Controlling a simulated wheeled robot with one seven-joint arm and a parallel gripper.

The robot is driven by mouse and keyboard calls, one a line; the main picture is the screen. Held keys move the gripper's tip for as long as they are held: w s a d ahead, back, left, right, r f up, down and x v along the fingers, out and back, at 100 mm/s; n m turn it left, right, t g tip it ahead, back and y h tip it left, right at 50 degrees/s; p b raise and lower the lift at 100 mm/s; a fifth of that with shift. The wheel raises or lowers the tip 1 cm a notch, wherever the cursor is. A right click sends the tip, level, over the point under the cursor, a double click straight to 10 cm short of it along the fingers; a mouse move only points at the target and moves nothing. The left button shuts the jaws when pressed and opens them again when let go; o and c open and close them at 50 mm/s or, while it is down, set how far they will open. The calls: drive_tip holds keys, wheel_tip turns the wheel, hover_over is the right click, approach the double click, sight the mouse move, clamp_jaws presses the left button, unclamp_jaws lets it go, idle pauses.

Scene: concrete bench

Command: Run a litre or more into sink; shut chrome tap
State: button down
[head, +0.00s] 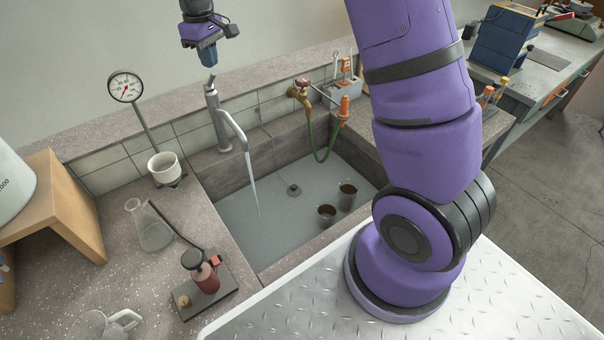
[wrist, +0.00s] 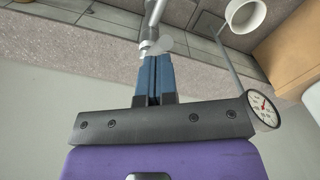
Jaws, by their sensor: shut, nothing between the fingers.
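The chrome tap (head: 222,122) stands at the sink's back left edge, its spout reaching over the basin. A thin stream of water (head: 254,188) runs from the spout into the grey sink (head: 235,215). My gripper (head: 209,62) points down just above the tap's top, with a small gap in the head view. In the wrist view my blue fingers (wrist: 153,62) are together, nothing between them, and the tap's top (wrist: 155,45) lies just beyond their tips. I cannot tell whether they touch it. The sink's water level is unclear.
A brass tap (head: 300,92) with a green hose (head: 322,155) is right of the chrome tap. Two metal cups (head: 326,215) (head: 347,195) stand in the sink.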

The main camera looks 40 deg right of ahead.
drive_tip(key=shift+f, duration=3.45)
drive_tip(key=shift+r, duration=3)
drive_tip(key=shift+r, duration=0.1)
drive_tip(key=s+d+r+m+t, duration=0.1)
drive_tip(key=s+d+r+m, duration=0.1)
drive_tip(key=s+r, duration=0.65)
drive_tip(key=s+d+r+m+t, duration=0.1)
drive_tip(key=s+d+r+t, duration=0.1)
drive_tip(key=s+r, duration=0.65)
drive_tip(key=s+d+m+t, duration=0.2)
drive_tip(key=s+d+m, duration=0.1)
drive_tip(key=s, duration=1.9)
drive_tip(key=shift+f, duration=0.15)
